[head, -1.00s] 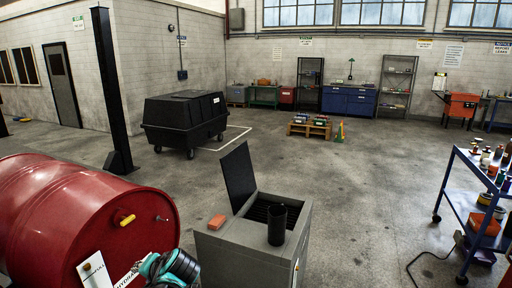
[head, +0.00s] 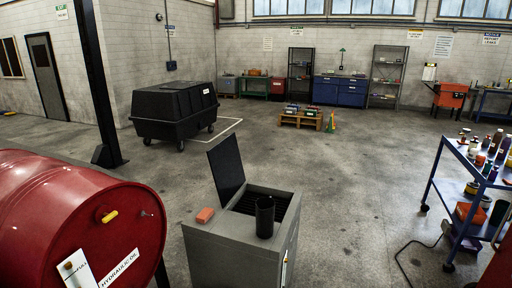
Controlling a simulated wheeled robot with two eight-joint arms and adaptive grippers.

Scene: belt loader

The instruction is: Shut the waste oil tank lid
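The waste oil tank looks to be the grey metal box (head: 232,258) at the bottom centre of the head view. Its dark lid (head: 226,168) stands open, tilted up at the left rear edge of the opening. A dark grille shows inside the opening. A black cylinder (head: 265,218) stands upright at the front of the opening. Neither of my grippers is in view.
A big red drum (head: 75,225) lies on its side to the left, near the tank. A blue cart (head: 468,185) with bottles stands to the right, with a cable on the floor. A black wheeled bin (head: 172,112) and a pallet (head: 301,120) stand farther back. The floor between is clear.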

